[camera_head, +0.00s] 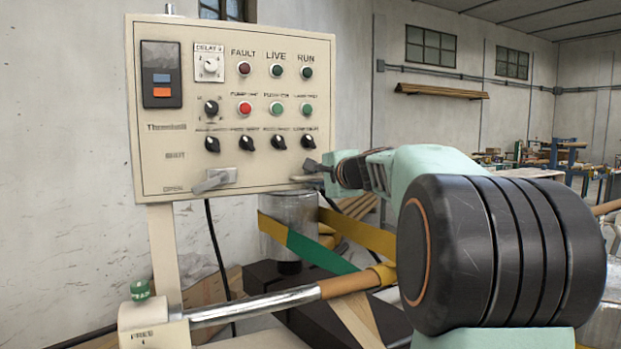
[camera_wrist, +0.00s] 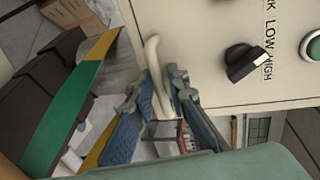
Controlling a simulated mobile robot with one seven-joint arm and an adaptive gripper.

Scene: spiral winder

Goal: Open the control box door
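The beige control box (camera_head: 170,120) stands at the left in the head view, its front door closed. A grey lever (camera_head: 214,181) sits at its lower left, tilted, beside the word OPEN. A pale bar handle (camera_head: 308,178) sticks out at the lower right corner. My gripper (camera_head: 314,169) is at this handle. In the wrist view the bent handle (camera_wrist: 153,52) runs down between the two fingers of my gripper (camera_wrist: 162,85). The fingertips are close to the handle on both sides. I cannot tell whether they press on it.
Knobs and buttons (camera_head: 245,108) cover the door. Below are a metal cylinder (camera_head: 290,212), a green and yellow band (camera_head: 315,250) and a steel bar with a brown sleeve (camera_head: 335,284). Open floor and wall lie left of the box.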

